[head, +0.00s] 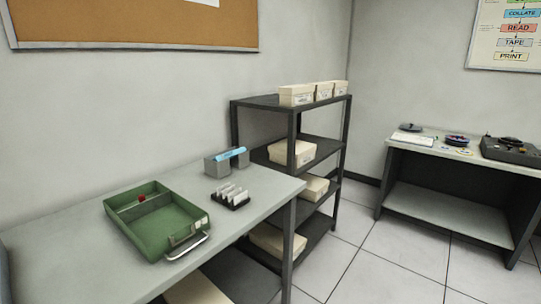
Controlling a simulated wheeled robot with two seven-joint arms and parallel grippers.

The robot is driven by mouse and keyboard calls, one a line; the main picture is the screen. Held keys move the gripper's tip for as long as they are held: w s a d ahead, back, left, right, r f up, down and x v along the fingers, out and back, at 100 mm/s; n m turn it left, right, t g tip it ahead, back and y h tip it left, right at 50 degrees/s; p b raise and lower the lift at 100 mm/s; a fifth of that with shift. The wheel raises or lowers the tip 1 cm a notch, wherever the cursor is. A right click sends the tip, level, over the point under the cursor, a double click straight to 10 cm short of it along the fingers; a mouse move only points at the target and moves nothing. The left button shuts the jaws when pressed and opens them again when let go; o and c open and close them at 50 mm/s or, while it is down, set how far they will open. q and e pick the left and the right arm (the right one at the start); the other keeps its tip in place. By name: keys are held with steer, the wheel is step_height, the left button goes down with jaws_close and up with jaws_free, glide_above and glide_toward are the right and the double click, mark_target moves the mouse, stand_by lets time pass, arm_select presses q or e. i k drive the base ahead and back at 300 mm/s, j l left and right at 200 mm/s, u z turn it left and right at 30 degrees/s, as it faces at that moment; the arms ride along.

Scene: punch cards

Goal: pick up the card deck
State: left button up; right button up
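No object is plainly marked as the card deck. A grey block-shaped holder (217,167) stands near the back of the grey table, with a long light-blue piece (230,154) lying across its top; I cannot tell if this is a deck. In front of it, a small black rack (236,206) holds several upright white cards (231,194). A green open case (139,232) with a metal handle lies to the left on the same table, with a small red item (141,198) inside. Neither gripper is in view.
The grey table (270,190) has bare room around the rack. A dark shelf unit (291,130) with several cream boxes stands behind its right end. A second table (428,147) at the right bears reels and a dark machine (511,150). Tiled floor (375,250) lies open between them.

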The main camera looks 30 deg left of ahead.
mark_target(232, 154)
steer(key=i+u, duration=0.45)
steer(key=i+l+u, duration=0.7)
steer(key=i+u, duration=0.15)
steer(key=i+l+u, duration=0.85)
steer(key=l, duration=0.35)
steer(key=k+j, duration=0.05)
steer(key=k, duration=0.05)
